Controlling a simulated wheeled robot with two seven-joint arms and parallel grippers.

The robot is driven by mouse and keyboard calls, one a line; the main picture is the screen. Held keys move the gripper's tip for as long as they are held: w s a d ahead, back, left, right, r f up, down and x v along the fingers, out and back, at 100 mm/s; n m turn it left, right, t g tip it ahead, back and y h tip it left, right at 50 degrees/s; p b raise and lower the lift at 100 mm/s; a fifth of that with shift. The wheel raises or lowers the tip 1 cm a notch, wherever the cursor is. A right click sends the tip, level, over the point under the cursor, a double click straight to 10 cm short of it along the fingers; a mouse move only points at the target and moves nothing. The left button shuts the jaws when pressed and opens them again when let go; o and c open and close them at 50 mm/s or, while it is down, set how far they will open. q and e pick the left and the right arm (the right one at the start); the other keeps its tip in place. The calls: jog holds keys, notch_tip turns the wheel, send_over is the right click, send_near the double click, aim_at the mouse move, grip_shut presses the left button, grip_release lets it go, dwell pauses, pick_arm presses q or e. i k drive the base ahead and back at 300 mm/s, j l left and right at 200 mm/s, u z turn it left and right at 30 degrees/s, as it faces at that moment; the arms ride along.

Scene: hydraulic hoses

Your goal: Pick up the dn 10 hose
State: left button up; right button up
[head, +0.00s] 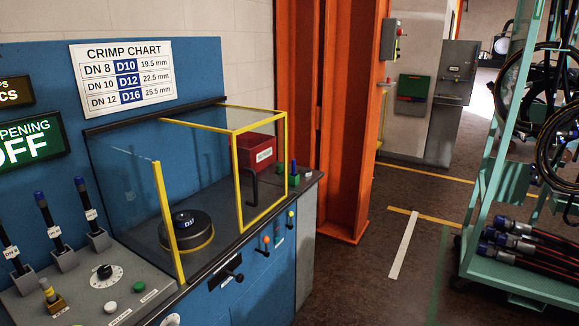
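Straight dark hoses (512,243) with metal end fittings and reddish lengths lie on the lower shelf of a teal rack (530,284) at the right. Several coiled black hoses (502,105) hang higher on the rack, partly cut off by the picture edge. I cannot read a size on any hose, so I cannot tell which is the DN 10. Neither of my grippers is in view.
A blue crimping bench with a yellow-framed clear guard (162,222) fills the left. A crimp chart (122,75) hangs above it. An orange steel column (347,120) stands beside the bench. Brown floor (375,270) is clear between bench and rack.

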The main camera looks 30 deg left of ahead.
aim_at(53, 232)
jog(key=u, duration=2.25)
jog(key=l, duration=0.3)
